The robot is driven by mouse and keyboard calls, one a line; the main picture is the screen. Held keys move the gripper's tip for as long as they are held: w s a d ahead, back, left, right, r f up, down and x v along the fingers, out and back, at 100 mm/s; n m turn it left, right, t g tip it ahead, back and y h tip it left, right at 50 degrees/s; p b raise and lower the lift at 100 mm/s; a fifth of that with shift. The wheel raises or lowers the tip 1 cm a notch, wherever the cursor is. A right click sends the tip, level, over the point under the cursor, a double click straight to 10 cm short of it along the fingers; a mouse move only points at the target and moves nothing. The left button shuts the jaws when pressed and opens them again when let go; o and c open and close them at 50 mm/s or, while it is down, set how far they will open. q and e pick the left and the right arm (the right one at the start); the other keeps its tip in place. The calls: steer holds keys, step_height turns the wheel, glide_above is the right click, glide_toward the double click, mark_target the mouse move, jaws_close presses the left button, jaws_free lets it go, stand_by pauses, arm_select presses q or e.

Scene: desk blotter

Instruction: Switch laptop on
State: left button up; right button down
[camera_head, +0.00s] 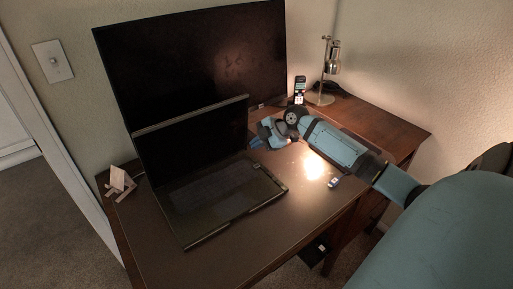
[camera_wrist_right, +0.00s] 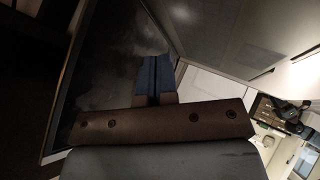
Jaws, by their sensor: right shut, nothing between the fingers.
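The laptop (camera_head: 225,195) stands open on the dark blotter of the desk, with its screen (camera_head: 195,135) black. My right gripper (camera_head: 256,142) is at the right edge of the laptop, near the hinge end of the base. Its fingers are shut and empty. I cannot tell whether the fingertips touch the laptop. In the right wrist view the shut blue fingers (camera_wrist_right: 153,78) point at a dark, framed surface, too dim to make out a button. My left gripper is not in view.
A large black monitor (camera_head: 195,55) stands behind the laptop. A phone (camera_head: 299,90) and a lit lamp (camera_head: 332,65) are at the back right. A small wooden stand (camera_head: 121,181) is left of the laptop. A small pale object (camera_head: 334,183) lies on the right of the blotter (camera_head: 270,225).

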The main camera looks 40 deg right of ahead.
steer(key=b, duration=0.3)
glide_above(257, 167)
step_height(257, 167, down, 5)
steer(key=shift+f, duration=0.2)
steer(key=shift+f+b, duration=0.3)
steer(key=shift+f, duration=0.15)
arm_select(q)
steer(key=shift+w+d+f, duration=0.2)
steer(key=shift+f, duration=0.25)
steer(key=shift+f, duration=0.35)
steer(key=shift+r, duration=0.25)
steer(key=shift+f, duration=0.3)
arm_select(e)
steer(key=shift+f, duration=0.15)
steer(key=shift+f, duration=0.3)
